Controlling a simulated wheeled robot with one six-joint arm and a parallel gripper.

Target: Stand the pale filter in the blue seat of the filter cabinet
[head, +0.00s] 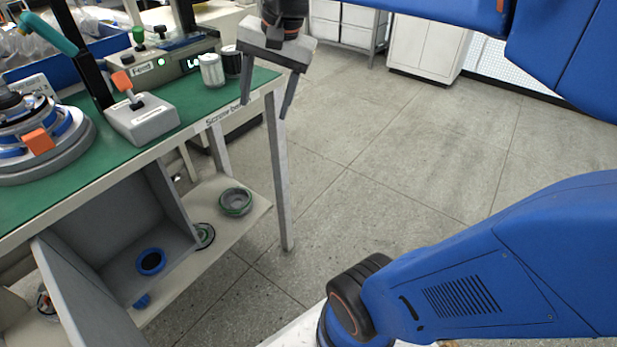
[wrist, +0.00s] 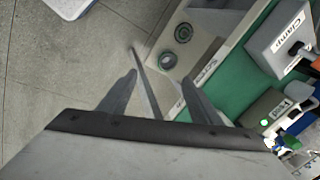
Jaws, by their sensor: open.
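A pale cylinder (head: 211,70), which looks like the pale filter, stands upright on the green bench top near its right end. A darker cylinder (head: 231,62) stands right beside it. The grey filter cabinet (head: 172,247) is under the bench with its front open. The blue seat (head: 151,262) is a ring on the cabinet floor and looks empty. My gripper (head: 265,110) is open and empty, pointing down past the bench's right end, to the right of both cylinders. In the wrist view my gripper (wrist: 160,76) has nothing between its fingers, and I cannot make out the filter.
A grey clamp box (head: 141,117) with an orange lever and the hub motor (head: 40,135) are on the bench. A lit control box (head: 165,66) stands behind. Round parts (head: 236,201) lie on the lower shelf (head: 222,232). The floor (head: 400,150) to the right is clear.

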